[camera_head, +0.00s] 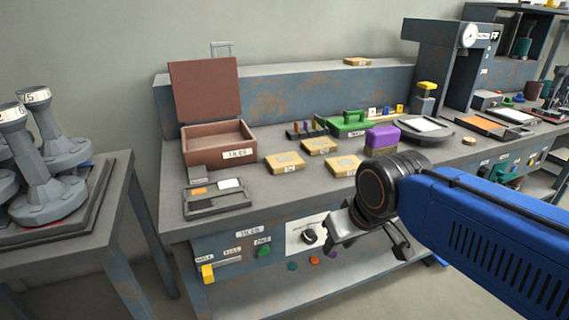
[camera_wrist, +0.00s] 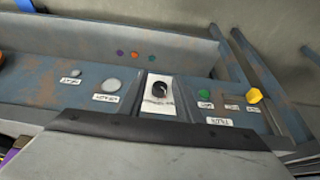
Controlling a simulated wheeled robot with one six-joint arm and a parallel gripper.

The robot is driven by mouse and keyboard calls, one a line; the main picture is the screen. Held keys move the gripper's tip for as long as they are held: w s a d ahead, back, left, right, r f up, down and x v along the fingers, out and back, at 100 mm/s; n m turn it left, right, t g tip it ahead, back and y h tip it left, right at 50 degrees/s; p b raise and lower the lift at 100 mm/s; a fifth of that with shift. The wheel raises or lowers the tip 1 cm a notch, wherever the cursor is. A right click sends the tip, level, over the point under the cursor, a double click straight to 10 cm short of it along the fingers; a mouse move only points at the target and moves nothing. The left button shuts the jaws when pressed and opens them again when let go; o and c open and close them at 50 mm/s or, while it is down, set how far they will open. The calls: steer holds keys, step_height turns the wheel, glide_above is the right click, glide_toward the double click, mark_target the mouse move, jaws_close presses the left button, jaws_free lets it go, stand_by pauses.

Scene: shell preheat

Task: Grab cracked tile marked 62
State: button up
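Several tan, block-like tiles with small labels are in the head view. One tile (camera_head: 284,162) lies right of the brown box, one (camera_head: 320,146) lies farther back, and one (camera_head: 343,166) lies left of my arm. Another tile (camera_head: 357,61) lies on the raised back ledge. Their labels are too small to read, so I cannot tell which is marked 62. My gripper (camera_head: 372,238) hangs in front of the bench's front panel, to the right of and nearer than the tiles. Its fingers are apart and nothing shows between them.
An open brown box (camera_head: 218,150) and a grey frame tray (camera_head: 217,199) stand on the bench's left. A purple block (camera_head: 382,138) and green tool (camera_head: 350,123) stand behind my arm. The front panel has a knob (camera_head: 309,237), also in the wrist view (camera_wrist: 159,89).

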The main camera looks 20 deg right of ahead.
steer(key=o, duration=1.3)
steer(key=shift+w+r+m, duration=0.5)
steer(key=shift+w+r, duration=0.35)
steer(key=shift+r, duration=0.3)
steer(key=w+r+m+g, duration=0.2)
steer(key=w+r+m, duration=0.6)
steer(key=w+r, duration=0.45)
steer(key=w+r+m+g, duration=0.3)
steer(key=w+r+m, duration=0.65)
steer(key=w, duration=0.55)
glide_above(285, 159)
steer(key=shift+n, duration=0.35)
steer(key=f, duration=0.7)
steer(key=d+f, duration=0.1)
steer(key=f, duration=0.3)
steer(key=shift+f, duration=0.2)
steer(key=f, duration=0.2)
steer(key=a+f, duration=0.1)
steer(key=f, duration=0.1)
steer(key=shift+a+f, duration=0.1)
steer(key=shift+f, duration=0.6)
